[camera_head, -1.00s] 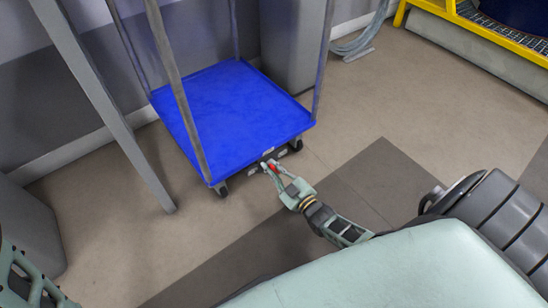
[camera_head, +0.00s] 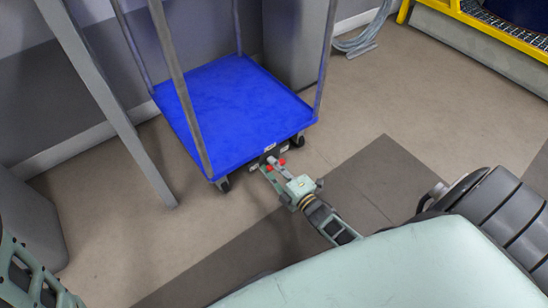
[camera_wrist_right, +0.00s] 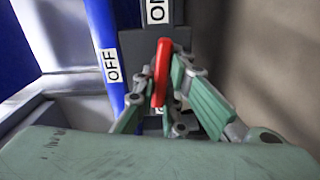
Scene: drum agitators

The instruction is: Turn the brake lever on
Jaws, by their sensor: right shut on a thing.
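The blue platform cart (camera_head: 235,112) stands on the floor in the upper middle of the head view. Its brake lever (camera_wrist_right: 161,72) is red and shows in the right wrist view on a dark plate, below an ON label (camera_wrist_right: 157,11) and right of an OFF label (camera_wrist_right: 110,65). My right gripper (camera_head: 272,165) is at the cart's near lower edge, its green fingers on either side of the lever and shut on it. The fingers hide part of the lever in the head view. My left gripper is out of view; only my left arm shows at the lower left.
The cart's grey upright posts (camera_head: 181,90) rise close to the left and back. A slanted grey beam (camera_head: 105,100) stands farther left. A yellow-edged platform (camera_head: 480,30) is at the upper right. The floor right of the cart is clear.

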